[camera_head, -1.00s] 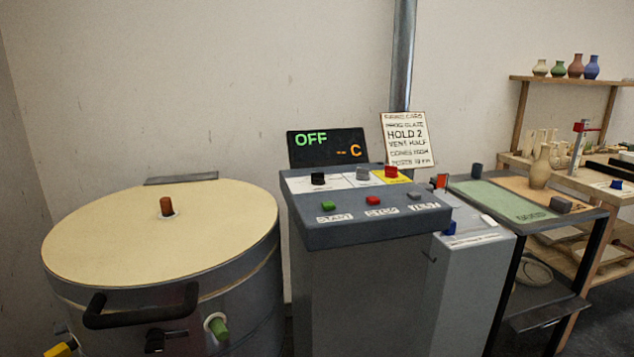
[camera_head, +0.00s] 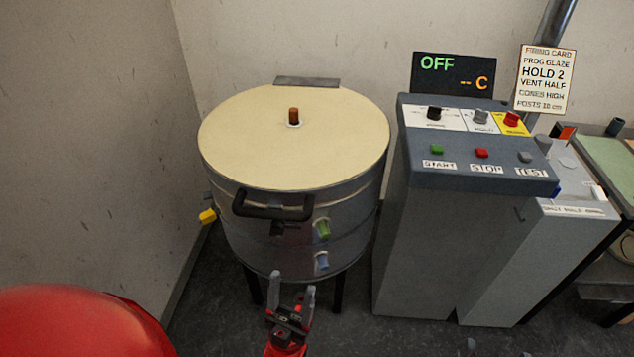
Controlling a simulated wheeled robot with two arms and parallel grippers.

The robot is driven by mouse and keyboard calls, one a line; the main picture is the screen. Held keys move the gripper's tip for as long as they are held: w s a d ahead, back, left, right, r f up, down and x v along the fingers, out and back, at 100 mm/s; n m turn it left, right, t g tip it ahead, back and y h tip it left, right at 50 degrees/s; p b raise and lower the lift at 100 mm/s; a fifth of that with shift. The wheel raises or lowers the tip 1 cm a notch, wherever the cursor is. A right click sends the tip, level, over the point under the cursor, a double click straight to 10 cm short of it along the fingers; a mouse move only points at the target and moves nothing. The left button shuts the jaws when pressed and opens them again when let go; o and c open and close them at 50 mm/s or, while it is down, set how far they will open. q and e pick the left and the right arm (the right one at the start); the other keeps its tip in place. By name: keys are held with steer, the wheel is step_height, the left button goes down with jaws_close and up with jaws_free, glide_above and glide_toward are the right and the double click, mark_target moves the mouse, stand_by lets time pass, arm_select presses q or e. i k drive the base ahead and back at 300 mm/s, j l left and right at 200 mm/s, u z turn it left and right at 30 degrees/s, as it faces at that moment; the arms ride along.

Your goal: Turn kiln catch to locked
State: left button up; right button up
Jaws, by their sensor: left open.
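The round kiln (camera_head: 300,210) stands left of centre with its cream lid (camera_head: 290,145) down. A black handle (camera_head: 272,212) is on its front. The small dark catch (camera_head: 277,229) sits just below the handle; its exact setting is too small to read. My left gripper (camera_head: 292,283) is open and empty, with fingers pointing up, and appears below the catch in the picture, apart from it. Only small grey tips at the bottom edge show of what looks like my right gripper (camera_head: 497,350); its jaws cannot be judged.
Green (camera_head: 322,229) and blue (camera_head: 321,261) plugs stick out of the kiln's front, and a yellow part (camera_head: 208,216) at its left side. The control console (camera_head: 470,150) stands close on the right; its display (camera_head: 452,74) reads OFF. Walls are behind and left.

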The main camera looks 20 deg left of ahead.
mark_target(276, 229)
steer(key=k+j, duration=0.1)
steer(key=j, duration=0.35)
steer(key=k+j, duration=0.1)
steer(key=j, duration=0.35)
steer(key=k+j+z, duration=0.1)
steer(key=j, duration=0.35)
steer(key=k+j, duration=0.1)
steer(key=j, duration=0.35)
